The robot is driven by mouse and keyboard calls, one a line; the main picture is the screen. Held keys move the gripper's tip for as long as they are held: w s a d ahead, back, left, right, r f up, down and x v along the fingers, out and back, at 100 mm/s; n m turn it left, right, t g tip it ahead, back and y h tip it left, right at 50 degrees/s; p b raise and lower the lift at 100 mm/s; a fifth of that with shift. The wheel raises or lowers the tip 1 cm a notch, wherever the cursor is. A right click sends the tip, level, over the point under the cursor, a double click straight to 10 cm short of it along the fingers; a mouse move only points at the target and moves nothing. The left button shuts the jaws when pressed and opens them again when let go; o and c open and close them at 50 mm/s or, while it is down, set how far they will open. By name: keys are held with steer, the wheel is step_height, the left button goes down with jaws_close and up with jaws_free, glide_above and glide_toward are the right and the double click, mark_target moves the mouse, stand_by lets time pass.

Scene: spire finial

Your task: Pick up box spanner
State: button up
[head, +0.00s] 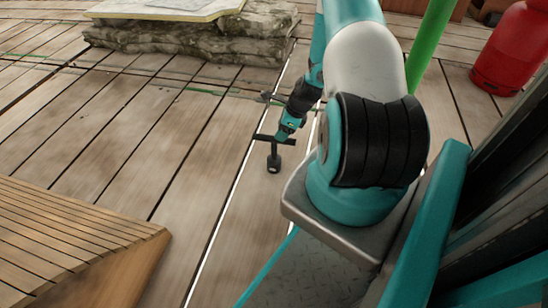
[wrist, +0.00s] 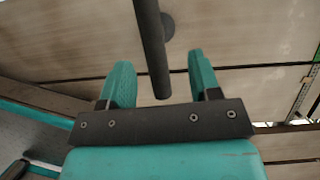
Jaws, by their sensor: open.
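The box spanner (head: 274,160) is a dark T-shaped tool. In the head view it appears upright on the plank deck, crossbar at the top and thicker round end at the bottom. My gripper (head: 284,133) is right at the crossbar, partly overlapping it. In the wrist view the dark bar (wrist: 150,40) runs from the top edge down between the two teal fingers of my gripper (wrist: 159,75), with a gap on either side. The round end shows below the bar as a grey disc.
A rough stone block (head: 200,38) with a pale slab lies at the back. A red cylinder (head: 510,50) stands at the right and a green pole (head: 430,45) behind my arm. A slatted wooden structure (head: 70,240) fills the lower left. Planks left of the spanner are clear.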

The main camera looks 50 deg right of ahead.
mark_target(274, 141)
steer(key=b+x, duration=0.1)
steer(key=x, duration=0.1)
steer(key=b+x, duration=0.4)
steer(key=shift+a+f, duration=0.25)
steer(key=shift+a, duration=0.2)
steer(key=shift+w+r, duration=0.1)
jaws_close()
